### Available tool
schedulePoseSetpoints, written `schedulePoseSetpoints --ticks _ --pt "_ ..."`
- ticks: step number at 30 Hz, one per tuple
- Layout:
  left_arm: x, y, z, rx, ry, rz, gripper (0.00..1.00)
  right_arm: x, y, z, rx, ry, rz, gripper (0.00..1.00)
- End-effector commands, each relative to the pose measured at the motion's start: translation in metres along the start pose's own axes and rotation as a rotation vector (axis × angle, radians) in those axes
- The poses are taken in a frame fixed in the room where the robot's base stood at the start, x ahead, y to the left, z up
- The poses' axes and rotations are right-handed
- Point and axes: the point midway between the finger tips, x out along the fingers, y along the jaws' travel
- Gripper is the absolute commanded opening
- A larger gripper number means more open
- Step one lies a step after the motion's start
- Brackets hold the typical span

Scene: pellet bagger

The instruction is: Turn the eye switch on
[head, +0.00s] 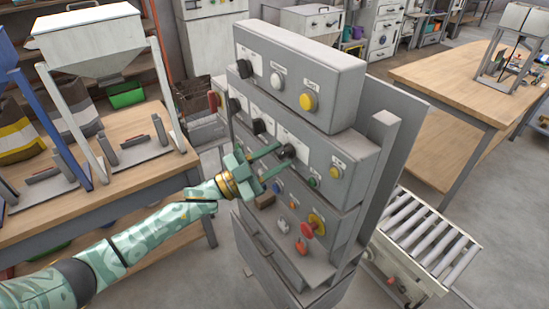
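A grey control cabinet (345,150) stands in the middle with stepped panels of knobs and buttons. A black rotary switch (287,151) sits on its second panel, beside a white label. The lettering is too small to read, so I cannot tell by label which control is the eye switch. My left gripper (284,158) reaches in from the left with its two green fingers spread apart. The fingertips lie at the black switch, one above it and one below. I cannot tell whether they touch it. My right gripper is not in view.
Other black knobs, yellow and green buttons, and a red mushroom button (306,230) crowd the cabinet front. A wooden bench (120,190) with a hopper (93,40) is at left. A roller conveyor (425,240) and another wooden table (470,85) are at right.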

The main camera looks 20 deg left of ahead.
Motion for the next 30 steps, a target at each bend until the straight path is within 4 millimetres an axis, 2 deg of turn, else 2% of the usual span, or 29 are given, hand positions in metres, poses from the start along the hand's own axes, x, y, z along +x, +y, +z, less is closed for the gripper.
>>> schedulePoseSetpoints --ticks 5,8,11,21,25,30 --pt "-0.002 0.0 0.0 -0.001 -0.001 0.0 0.34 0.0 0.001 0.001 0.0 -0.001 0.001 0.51" --pt "-0.011 0.001 0.002 -0.002 -0.003 0.001 0.34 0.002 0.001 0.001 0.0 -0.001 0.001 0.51" --pt "-0.03 0.001 0.002 -0.002 -0.005 0.002 0.34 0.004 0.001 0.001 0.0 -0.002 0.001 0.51" --pt "-0.121 0.002 0.003 -0.003 -0.005 0.002 0.34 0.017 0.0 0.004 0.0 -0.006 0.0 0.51" --pt "-0.145 0.001 0.002 -0.002 -0.003 0.001 0.34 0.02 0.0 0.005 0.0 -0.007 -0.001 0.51" --pt "-0.161 0.0 0.001 0.0 -0.001 0.0 0.34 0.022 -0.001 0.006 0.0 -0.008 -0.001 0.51"
